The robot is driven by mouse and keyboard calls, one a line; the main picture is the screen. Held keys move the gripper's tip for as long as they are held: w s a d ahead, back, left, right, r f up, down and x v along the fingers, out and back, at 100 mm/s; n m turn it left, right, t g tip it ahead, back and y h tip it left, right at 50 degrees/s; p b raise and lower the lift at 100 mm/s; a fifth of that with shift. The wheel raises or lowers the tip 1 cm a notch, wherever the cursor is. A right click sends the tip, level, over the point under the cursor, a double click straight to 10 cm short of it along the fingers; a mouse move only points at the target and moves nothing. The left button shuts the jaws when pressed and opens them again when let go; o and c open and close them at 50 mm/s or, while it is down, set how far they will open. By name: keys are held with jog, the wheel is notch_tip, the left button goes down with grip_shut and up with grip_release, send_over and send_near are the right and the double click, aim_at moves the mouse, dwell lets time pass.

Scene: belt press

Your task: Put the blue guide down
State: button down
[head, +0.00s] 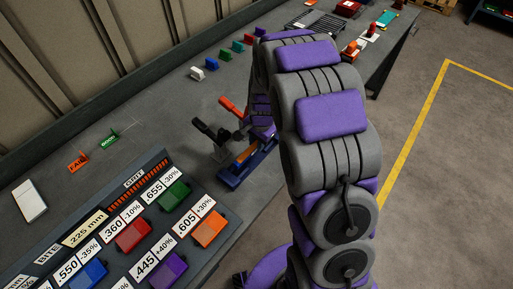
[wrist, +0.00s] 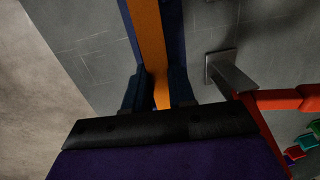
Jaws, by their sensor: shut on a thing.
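The blue guide (head: 233,174) is a long blue bar near the front edge of the bench, beside a toggle clamp (head: 220,150) with a black and an orange handle. An orange strip runs along the bar. In the wrist view the guide (wrist: 174,24) runs up from between the dark fingers, blue on both sides of the orange strip. My gripper (wrist: 157,93) is shut on it. In the head view my gripper (head: 262,122) is purple and partly hidden by my arm. I cannot tell whether the guide touches the bench.
A board (head: 105,240) with coloured blocks and number cards stands at lower left. Orange and green signs (head: 108,141) and a row of small coloured pieces (head: 197,74) stand toward the back. Grey bench surface (head: 160,110) is clear between them. A metal post (wrist: 230,74) stands close right of the guide.

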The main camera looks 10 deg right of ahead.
aim_at(253, 148)
jog(key=f, duration=0.1)
jog(key=a+f+b, duration=0.1)
jog(key=f, duration=0.1)
jog(key=shift+w+a+f, duration=0.2)
jog(key=shift+a+f, duration=0.1)
jog(key=shift+f, duration=0.05)
jog(key=shift+d, duration=0.4)
jog(key=c, duration=1.2)
grip_release()
jog(key=shift+d, duration=0.15)
jog(key=shift+o, duration=1.3)
jog(key=shift+a, duration=0.4)
